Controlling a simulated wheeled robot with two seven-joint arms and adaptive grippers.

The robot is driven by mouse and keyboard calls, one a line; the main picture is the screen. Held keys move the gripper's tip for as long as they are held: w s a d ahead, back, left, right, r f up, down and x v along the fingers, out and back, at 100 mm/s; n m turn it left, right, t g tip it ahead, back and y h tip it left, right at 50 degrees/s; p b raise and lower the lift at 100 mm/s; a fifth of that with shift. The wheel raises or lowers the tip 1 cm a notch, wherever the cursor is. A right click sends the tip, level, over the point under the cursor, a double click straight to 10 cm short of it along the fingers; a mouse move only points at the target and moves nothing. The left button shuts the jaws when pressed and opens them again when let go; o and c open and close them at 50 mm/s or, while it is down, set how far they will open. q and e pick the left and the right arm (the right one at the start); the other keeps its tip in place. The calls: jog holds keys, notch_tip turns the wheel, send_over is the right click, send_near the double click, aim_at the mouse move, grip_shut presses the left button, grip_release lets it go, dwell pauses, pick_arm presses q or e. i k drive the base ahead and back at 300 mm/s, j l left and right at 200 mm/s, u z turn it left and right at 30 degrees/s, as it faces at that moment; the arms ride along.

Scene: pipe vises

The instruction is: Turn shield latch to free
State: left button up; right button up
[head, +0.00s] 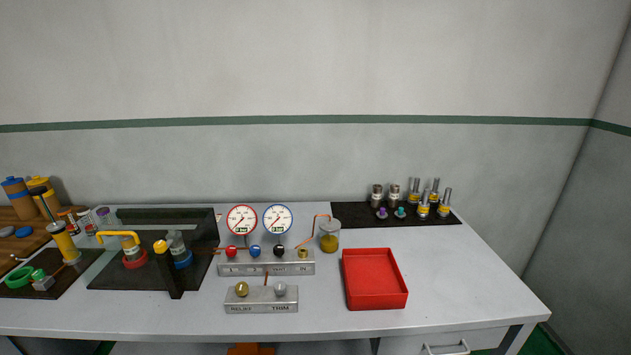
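A dark upright panel (165,216) stands at the back of the plate. A yellow bent handle (118,234) sits above a red-ringed fitting (134,259), with a blue-ringed fitting (182,260) to its right. Neither of my grippers shows in the head view.
Two round gauges (242,220) stand behind a grey valve block (266,268). A smaller block (262,300) is in front. A jar (329,236), an empty red tray (374,278) and a black mat (396,215) with several fittings are rightward. Cylinders and tools crowd the far left. The front right table (470,285) is clear.

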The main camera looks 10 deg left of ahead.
aim_at(160, 246)
jog(key=u, duration=1.45)
jog(key=k+j, duration=0.05)
